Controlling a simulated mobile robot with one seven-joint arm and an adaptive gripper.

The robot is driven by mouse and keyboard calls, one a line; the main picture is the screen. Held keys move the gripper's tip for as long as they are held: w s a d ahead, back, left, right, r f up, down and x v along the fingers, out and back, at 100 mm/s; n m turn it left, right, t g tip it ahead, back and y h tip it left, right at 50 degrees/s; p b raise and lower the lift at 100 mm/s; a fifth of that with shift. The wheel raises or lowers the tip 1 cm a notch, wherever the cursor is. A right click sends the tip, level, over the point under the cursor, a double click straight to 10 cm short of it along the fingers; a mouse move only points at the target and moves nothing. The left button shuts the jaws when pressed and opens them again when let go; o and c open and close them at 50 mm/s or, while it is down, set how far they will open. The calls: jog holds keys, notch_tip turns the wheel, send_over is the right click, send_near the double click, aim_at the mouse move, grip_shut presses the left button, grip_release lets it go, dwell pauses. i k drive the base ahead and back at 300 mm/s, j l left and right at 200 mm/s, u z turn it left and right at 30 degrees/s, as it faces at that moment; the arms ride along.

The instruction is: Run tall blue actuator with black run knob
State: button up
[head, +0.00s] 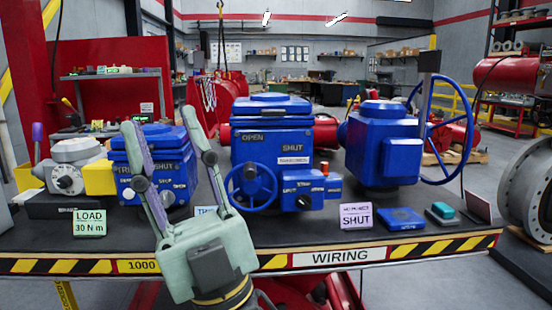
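The tall blue actuator (270,130) stands mid-bench, with OPEN and SHUT lettering on its front. A blue handwheel (250,186) is on its lower left front. A small blue control box (312,188) at its lower right carries a black knob (303,202) and a red button (324,168) on top. The knob's pointer direction is too small to tell. My gripper (163,128) is in front of the bench, left of the tall actuator, fingers pointing up and spread apart. Nothing is between them, and it appears clear of the knob.
A shorter blue actuator (155,160) with a black knob (167,198) stands left, partly behind my gripper. A grey gearbox (68,165) is farther left. A blue unit with a large handwheel (385,145) stands right.

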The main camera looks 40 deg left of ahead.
aim_at(304, 201)
jog(key=u, duration=1.3)
